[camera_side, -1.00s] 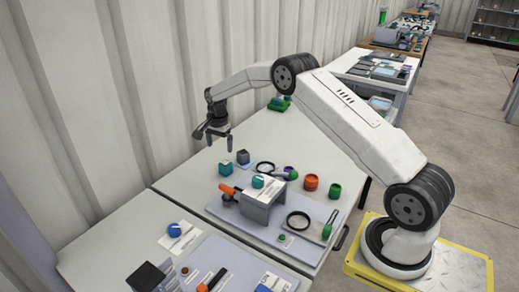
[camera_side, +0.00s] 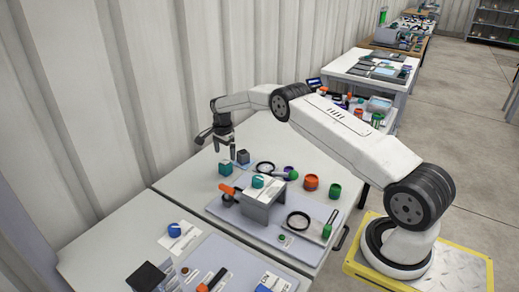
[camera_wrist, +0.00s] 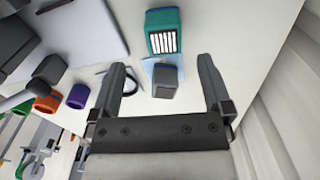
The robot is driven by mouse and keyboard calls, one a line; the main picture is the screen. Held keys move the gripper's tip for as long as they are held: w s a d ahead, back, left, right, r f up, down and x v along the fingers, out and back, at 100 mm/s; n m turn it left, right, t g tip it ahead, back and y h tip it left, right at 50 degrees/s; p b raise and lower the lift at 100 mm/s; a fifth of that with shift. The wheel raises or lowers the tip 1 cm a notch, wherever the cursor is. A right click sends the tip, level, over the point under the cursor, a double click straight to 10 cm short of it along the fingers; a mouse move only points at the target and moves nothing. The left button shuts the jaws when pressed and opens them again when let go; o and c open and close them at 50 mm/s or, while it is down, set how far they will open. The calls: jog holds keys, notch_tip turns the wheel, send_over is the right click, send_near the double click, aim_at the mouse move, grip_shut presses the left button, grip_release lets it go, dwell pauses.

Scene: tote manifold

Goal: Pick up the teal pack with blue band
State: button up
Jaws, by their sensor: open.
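A teal pack (camera_side: 225,168) stands on the white table below my gripper in the side view. My gripper (camera_side: 225,152) is open and empty above the table. In the wrist view my gripper (camera_wrist: 162,66) has its fingers spread, with a small dark grey cube (camera_wrist: 165,84) between them. The grey cube also shows in the side view (camera_side: 243,157), beside the teal pack.
A grey block (camera_side: 262,206) carries another teal item (camera_side: 258,181) on a grey mat. A corrugated wall (camera_side: 120,100) runs behind the table.

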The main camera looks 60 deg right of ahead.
aim_at(225, 163)
jog(key=shift+f, duration=0.15)
jog(key=shift+w+f, duration=0.2)
jog(key=shift+f, duration=2.3)
grip_shut()
jog(key=shift+r, duration=0.1)
